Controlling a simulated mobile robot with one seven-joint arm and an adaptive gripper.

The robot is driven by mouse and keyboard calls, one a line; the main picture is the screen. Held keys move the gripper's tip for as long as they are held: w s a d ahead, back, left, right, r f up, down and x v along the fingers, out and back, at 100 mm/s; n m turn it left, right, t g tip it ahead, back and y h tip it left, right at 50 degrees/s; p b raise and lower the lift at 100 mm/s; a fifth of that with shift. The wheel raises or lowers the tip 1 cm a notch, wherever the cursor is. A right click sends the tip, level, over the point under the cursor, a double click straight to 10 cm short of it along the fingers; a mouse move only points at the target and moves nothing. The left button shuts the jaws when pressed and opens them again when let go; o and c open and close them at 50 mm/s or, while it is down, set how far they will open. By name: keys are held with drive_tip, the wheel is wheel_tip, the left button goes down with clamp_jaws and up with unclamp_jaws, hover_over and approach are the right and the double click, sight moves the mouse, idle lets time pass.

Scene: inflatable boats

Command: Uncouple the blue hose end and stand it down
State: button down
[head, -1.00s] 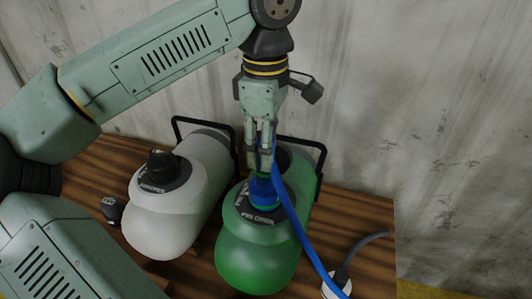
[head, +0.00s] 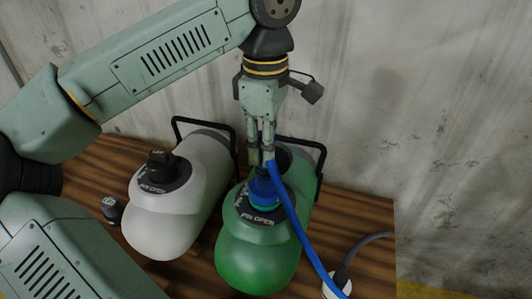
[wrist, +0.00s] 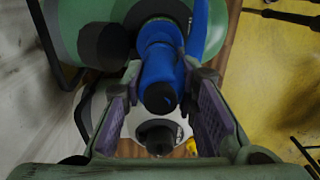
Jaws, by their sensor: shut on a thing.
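The blue hose end (head: 264,190) stands upright on the valve of the green boat (head: 255,262), over a black disc marked "PIN OPEN" (head: 257,218). My gripper (head: 261,160) is above it, pointing down, shut on the upper part of the hose end. In the wrist view the hose end (wrist: 158,68) lies between the two fingers of my gripper (wrist: 163,85). The blue hose (head: 297,225) leaves it and runs down to the right. Whether the hose end is still locked in the valve cannot be told.
A white boat (head: 160,225) with a black valve cap (head: 161,163) lies to the left. A small black cap (head: 112,209) lies on the wooden table (head: 365,215). A white fitting with a grey hose (head: 340,285) is at front right. Dark frames stand behind both boats.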

drive_tip(key=shift+r, duration=0.4)
drive_tip(key=shift+r+p, duration=0.25)
drive_tip(key=shift+p, duration=0.15)
drive_tip(key=shift+r+p, duration=1.1)
drive_tip(key=shift+r, duration=0.25)
drive_tip(key=shift+f, duration=0.15)
